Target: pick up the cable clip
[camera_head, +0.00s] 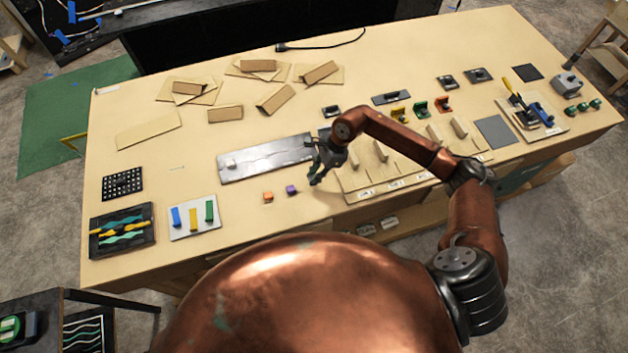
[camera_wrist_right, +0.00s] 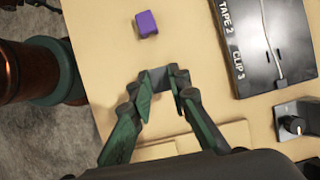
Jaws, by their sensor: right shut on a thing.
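My right gripper (camera_head: 316,174) is above the front part of the bench, beside the right end of the grey metal panel. In the right wrist view its green fingers (camera_wrist_right: 162,88) are shut on a small dark grey block, the cable clip (camera_wrist_right: 154,79). The clip is hidden by the fingers in the head view. A purple block (camera_head: 291,189) and an orange block (camera_head: 268,197) stand on the bench left of the gripper. The purple block also shows in the right wrist view (camera_wrist_right: 146,24). My left gripper is not in view.
The long grey panel (camera_head: 265,171) carries a small white block (camera_head: 230,162). The wrist view shows its labels, "TAPE 2" and "CLIP 3". A wooden tray (camera_head: 349,193) lies right of the gripper. Coloured strips (camera_head: 193,216) lie at the left. Bare bench surrounds the two coloured blocks.

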